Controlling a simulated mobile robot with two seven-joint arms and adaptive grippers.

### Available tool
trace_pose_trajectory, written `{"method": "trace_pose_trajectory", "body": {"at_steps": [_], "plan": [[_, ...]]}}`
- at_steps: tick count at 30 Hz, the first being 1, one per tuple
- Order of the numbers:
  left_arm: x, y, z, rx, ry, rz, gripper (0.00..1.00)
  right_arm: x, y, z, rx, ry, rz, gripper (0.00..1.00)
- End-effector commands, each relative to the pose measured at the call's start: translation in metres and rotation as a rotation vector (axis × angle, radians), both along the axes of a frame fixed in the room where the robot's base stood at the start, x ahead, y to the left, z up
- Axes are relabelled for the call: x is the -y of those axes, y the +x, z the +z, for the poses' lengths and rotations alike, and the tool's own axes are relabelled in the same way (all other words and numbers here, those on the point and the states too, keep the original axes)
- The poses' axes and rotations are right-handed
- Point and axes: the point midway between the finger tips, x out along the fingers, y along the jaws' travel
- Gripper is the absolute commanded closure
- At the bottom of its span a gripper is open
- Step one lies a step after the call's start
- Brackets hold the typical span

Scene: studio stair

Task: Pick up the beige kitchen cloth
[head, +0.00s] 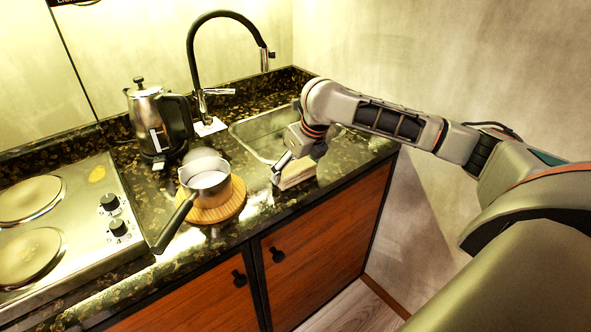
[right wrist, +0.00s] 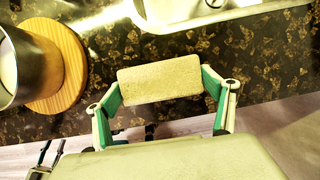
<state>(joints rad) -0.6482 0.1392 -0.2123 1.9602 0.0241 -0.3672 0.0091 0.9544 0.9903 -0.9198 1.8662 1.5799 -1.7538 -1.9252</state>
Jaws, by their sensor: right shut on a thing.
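The beige kitchen cloth (head: 297,178) is a small folded block at the front edge of the dark speckled counter, in front of the sink. In the right wrist view the cloth (right wrist: 160,80) sits between the two green-lined fingers, which touch its two ends. My right gripper (head: 288,169) is shut on it and reaches down from above. I cannot tell whether the cloth still touches the counter. My left gripper is not in view.
A saucepan (head: 205,175) stands on a round wooden board (head: 229,202) left of the gripper, its handle pointing forward. A kettle (head: 150,115), a black tap (head: 190,55) and the sink (head: 262,128) lie behind. A hob (head: 75,235) is at the left. A wall bounds the right.

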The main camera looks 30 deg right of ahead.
Motion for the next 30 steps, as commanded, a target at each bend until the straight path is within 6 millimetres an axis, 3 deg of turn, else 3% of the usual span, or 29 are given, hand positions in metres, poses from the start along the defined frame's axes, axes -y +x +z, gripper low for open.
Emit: {"method": "trace_pose_trajectory", "body": {"at_steps": [8,21,30], "plan": [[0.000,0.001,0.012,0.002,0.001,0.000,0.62,0.000,0.002,0.044,0.008,0.000,0.000,0.40],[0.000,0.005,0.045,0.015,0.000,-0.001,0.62,0.000,0.001,0.159,0.006,0.000,0.000,0.40],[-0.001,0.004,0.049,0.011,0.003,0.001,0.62,0.000,0.001,0.194,0.004,0.000,0.000,0.40]]}}
